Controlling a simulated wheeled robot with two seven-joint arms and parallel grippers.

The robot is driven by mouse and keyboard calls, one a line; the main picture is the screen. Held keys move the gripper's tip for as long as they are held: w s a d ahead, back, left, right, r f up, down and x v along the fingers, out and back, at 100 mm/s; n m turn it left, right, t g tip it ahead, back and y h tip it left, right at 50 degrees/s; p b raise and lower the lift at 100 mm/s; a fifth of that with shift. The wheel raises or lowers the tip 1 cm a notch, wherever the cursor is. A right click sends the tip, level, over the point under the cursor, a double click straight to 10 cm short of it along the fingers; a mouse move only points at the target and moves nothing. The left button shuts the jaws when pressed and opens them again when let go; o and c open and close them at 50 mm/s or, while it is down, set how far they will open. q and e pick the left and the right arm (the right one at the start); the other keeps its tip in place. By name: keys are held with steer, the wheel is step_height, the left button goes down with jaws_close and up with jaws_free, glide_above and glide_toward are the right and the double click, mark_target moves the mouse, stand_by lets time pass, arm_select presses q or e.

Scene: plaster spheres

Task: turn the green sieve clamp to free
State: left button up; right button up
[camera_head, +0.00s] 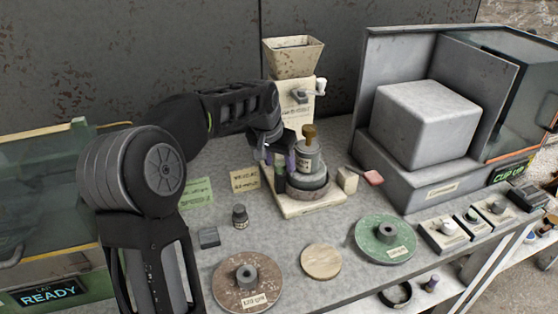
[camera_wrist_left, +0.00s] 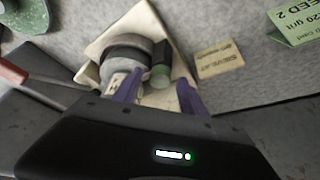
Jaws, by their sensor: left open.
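The sieve stack (camera_head: 308,172) is a grey cylinder with a brown knob (camera_head: 309,133) on top, standing on a cream base (camera_head: 315,207). The green sieve clamp (camera_head: 280,182) is a dark upright piece at the stack's left side. In the left wrist view the clamp's green end (camera_wrist_left: 160,76) shows beside the grey stack (camera_wrist_left: 126,58). My left gripper (camera_head: 278,161) is open, with its purple fingers on either side of the clamp's end. I cannot tell whether they touch it. My right gripper is in neither view.
A cream hopper machine (camera_head: 293,58) stands behind. A small dark bottle (camera_head: 240,216) and a dark block (camera_head: 208,237) sit front left. A brown disc (camera_head: 235,292), a tan disc (camera_head: 320,261) and a green disc (camera_head: 384,254) lie in front. A grey cabinet (camera_head: 420,185) stands right.

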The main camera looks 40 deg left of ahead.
arm_select(q)
steer(key=shift+f, duration=0.1)
steer(key=shift+c, duration=0.4)
jaws_close()
